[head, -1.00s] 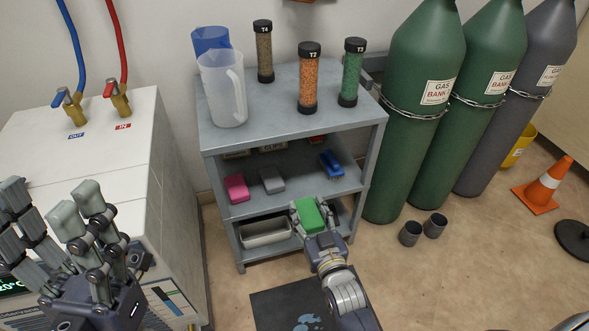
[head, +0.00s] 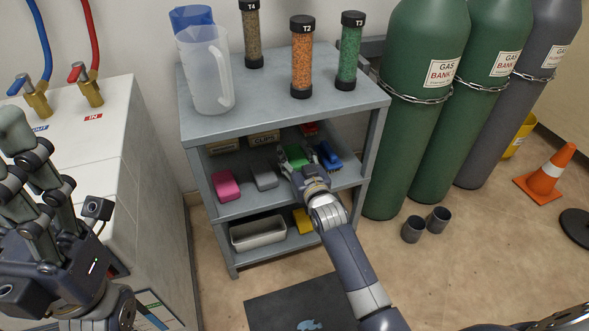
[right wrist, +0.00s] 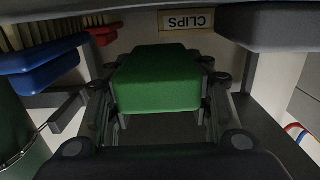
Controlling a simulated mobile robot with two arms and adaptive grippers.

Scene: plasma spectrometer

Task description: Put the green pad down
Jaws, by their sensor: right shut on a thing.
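My right gripper (head: 294,164) is shut on the green pad (head: 296,155) inside the middle shelf of the grey rack (head: 275,112). In the right wrist view the green pad (right wrist: 157,78) sits between the fingers (right wrist: 158,90), with the CLIPS label (right wrist: 187,20) behind it. I cannot tell whether the pad touches the shelf. The grey pad (head: 264,177) is just left of it in the head view and the blue brush (head: 329,156) just right. My left gripper (head: 20,160) is at the left edge, partly cut off, its fingers apart and empty.
A pink pad (head: 226,186) lies at the shelf's left. The lower shelf holds a white tray (head: 258,234) and a yellow thing (head: 302,221). The rack top holds a clear jug (head: 208,75) and labelled tubes (head: 301,60). Gas cylinders (head: 420,120) stand close to the right.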

